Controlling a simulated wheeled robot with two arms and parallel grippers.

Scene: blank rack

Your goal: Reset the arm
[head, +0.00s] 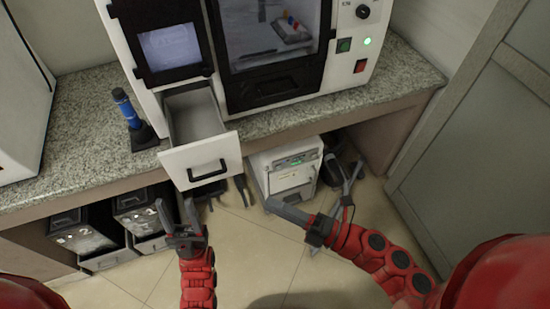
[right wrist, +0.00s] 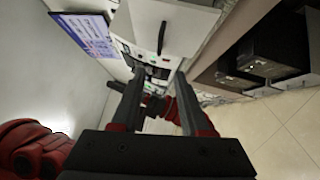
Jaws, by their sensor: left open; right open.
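My left gripper (head: 176,207) is open and empty in front of the pulled-out white drawer, with its fingers pointing toward the counter. My right gripper (head: 312,185) is open and empty, in front of the small white box unit below the counter. In the right wrist view its two dark fingers (right wrist: 158,78) are spread apart with nothing held between them. Part of my red left arm shows between and behind them. Neither gripper is seen touching anything.
The open drawer (head: 203,160) of the white machine (head: 345,75) juts past the counter edge and looks empty. A blue and black tool (head: 132,120) stands on the granite counter (head: 75,150). Dark bins (head: 85,238) and the white box unit (head: 285,170) sit below. Tiled floor is free in front.

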